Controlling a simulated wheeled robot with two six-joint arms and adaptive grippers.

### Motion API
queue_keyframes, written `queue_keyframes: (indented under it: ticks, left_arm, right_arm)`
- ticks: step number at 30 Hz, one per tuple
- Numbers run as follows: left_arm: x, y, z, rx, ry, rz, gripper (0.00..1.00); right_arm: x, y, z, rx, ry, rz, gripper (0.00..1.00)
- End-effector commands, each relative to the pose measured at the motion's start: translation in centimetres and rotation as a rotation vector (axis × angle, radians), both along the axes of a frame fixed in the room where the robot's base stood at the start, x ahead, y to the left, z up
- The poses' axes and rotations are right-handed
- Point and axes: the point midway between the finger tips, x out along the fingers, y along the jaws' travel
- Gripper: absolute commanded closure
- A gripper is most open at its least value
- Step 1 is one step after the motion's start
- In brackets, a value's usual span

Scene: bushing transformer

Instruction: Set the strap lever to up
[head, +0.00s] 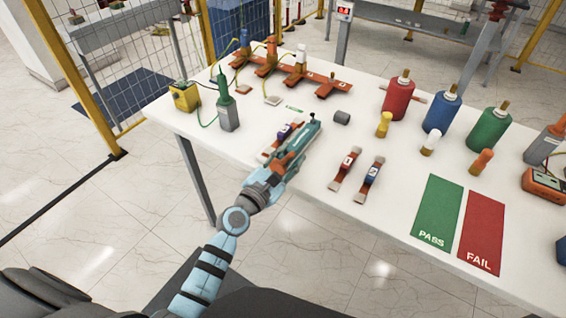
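Several small orange straps with dark and coloured middle blocks lie near the table's front edge. One strap with a blue block (284,132) is partly hidden behind my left gripper (312,119). A strap with a red block (345,169) and a strap with a blue and red block (371,177) lie side by side to the right. No strap's lever position can be made out at this size. My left gripper is over the table beside the leftmost strap. I cannot tell whether its fingers are open or touching it. My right gripper is out of view.
A grey cylinder (342,117) stands just right of my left gripper. Red (398,99), blue (441,111) and green (488,128) bottles stand further right. A green PASS card (438,211) and a red FAIL card (482,231) lie near the front. An orange rack (326,85) is behind.

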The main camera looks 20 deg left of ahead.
Motion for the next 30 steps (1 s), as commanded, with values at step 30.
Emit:
queue_keyframes:
  ticks: [30]
  left_arm:
    - [-11.3,2.5,0.0,0.0,0.001,0.0,0.67]
  right_arm:
    - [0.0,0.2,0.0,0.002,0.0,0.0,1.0]
